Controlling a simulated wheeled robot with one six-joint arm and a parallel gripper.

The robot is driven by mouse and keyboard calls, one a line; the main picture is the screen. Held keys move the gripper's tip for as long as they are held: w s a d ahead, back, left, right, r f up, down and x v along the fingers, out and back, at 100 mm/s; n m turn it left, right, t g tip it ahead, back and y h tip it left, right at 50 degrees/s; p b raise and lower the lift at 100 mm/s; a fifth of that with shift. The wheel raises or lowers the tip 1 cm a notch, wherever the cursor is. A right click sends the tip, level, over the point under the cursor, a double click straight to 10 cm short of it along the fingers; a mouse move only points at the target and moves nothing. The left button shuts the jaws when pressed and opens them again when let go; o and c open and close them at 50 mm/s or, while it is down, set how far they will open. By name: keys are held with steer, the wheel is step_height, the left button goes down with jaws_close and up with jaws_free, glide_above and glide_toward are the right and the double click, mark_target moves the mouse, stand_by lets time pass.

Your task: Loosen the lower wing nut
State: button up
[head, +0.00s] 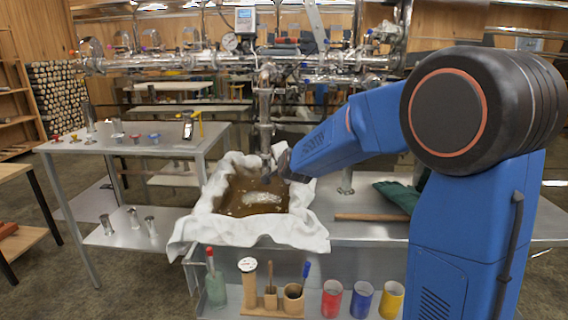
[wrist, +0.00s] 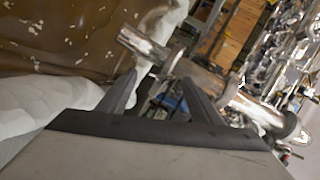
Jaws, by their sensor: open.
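In the head view my gripper (head: 281,166) is at the lower end of a vertical steel pipe (head: 265,108), just above the cloth-lined pan. In the wrist view my gripper (wrist: 160,88) is open, with its two dark fingers apart and nothing clearly held. Shiny steel pipework (wrist: 205,78) lies just beyond the fingertips, and its open spout end (wrist: 143,43) points to the upper left. Small metal parts show between the fingers, but I cannot make out the lower wing nut among them. In the head view my gripper and arm hide the joint's right side.
A pan of brown liquid (head: 253,210) with white cloth (head: 290,235) over its rim lies below the gripper. Horizontal pipework with a gauge (head: 230,42) runs above. Dark green gloves (head: 398,194) lie at right. Coloured cups (head: 362,299) stand in front.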

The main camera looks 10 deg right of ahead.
steer(key=v, duration=1.5)
steer(key=shift+s, duration=0.4)
